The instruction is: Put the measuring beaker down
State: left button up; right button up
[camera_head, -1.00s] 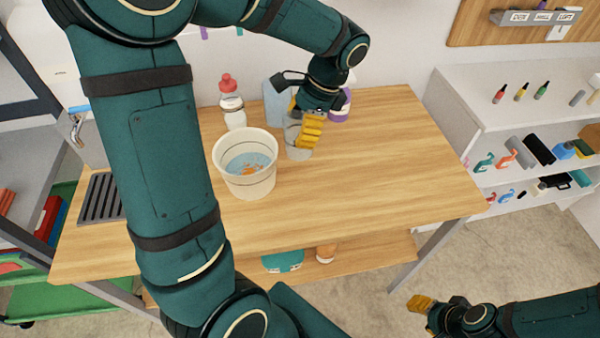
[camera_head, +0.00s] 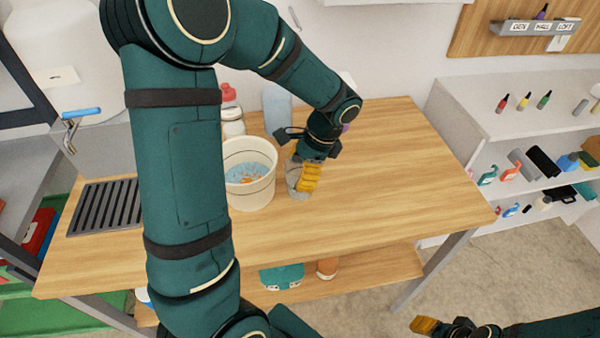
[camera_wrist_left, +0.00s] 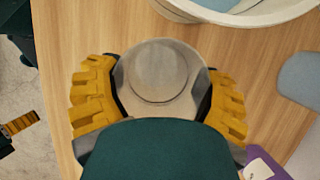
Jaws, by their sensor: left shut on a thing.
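My left gripper (camera_head: 305,176) is shut on the measuring beaker (camera_head: 294,184), a greyish, see-through cup. In the left wrist view the yellow fingers sit on either side of the beaker (camera_wrist_left: 160,72), and I look down at its round shape. The beaker is upright over the wooden table (camera_head: 390,160), just right of the white bucket (camera_head: 250,197); I cannot tell whether its base touches the wood. The fingers hide part of it. My right gripper (camera_head: 425,326) shows only partly at the bottom right, away from the table, and its opening is unclear.
The bucket holds blue liquid with orange bits. Behind stand a red-capped bottle (camera_head: 232,122) and a blue-grey item (camera_head: 276,108). A dark drain grille (camera_head: 105,206) lies at the left. The right half of the table is clear.

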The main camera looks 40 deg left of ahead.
pick_arm(q)
jog(key=o, duration=1.1)
jog(key=shift+c, duration=0.2)
